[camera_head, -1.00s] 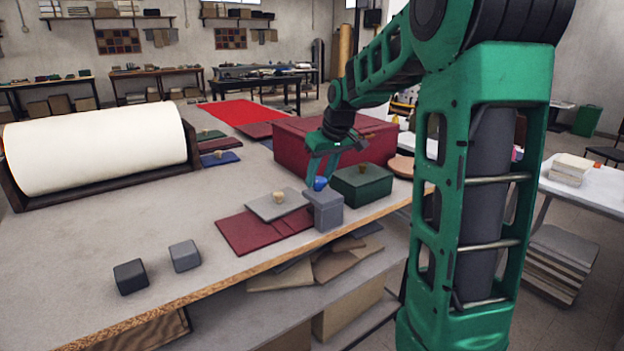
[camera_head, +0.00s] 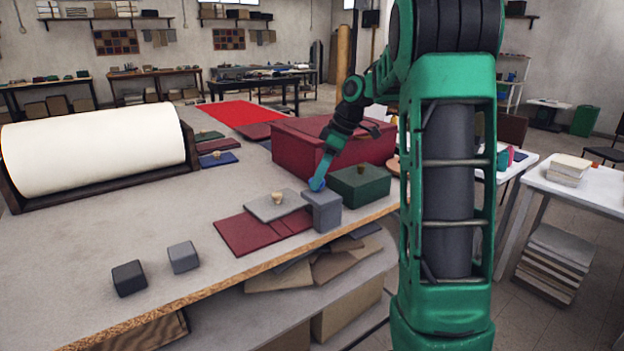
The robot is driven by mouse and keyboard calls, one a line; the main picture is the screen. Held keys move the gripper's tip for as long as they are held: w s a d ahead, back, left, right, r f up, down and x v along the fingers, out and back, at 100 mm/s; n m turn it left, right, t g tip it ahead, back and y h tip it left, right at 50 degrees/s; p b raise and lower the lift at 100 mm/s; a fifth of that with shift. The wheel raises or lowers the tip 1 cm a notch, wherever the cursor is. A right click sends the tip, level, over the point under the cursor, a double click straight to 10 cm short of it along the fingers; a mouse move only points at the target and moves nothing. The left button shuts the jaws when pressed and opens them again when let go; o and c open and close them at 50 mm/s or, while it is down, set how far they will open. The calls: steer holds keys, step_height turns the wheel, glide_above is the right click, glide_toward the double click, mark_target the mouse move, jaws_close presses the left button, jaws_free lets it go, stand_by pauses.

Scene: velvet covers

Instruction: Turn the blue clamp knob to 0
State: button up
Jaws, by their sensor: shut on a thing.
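The blue clamp knob (camera_head: 316,185) sits on top of a grey block (camera_head: 322,212) near the front edge of the worktable. My gripper (camera_head: 319,180) reaches down from behind and is shut on the blue knob, its fingers covering part of it. Any markings or a 0 on the knob or block are too small to make out.
A green box (camera_head: 360,186) with a small knob stands close to the right of the grey block. A grey panel with a wooden knob (camera_head: 277,198) and red covers (camera_head: 248,235) lie to the left. A large red box (camera_head: 300,150) stands behind. The table's (camera_head: 110,225) left middle is clear.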

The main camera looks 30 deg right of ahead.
steer(key=shift+w+r+n, duration=0.15)
steer(key=shift+n, duration=0.15)
stand_by(0.4)
steer(key=o, duration=1)
steer(key=v, duration=1)
steer(key=shift+d+r, duration=0.2)
steer(key=shift+r, duration=0.05)
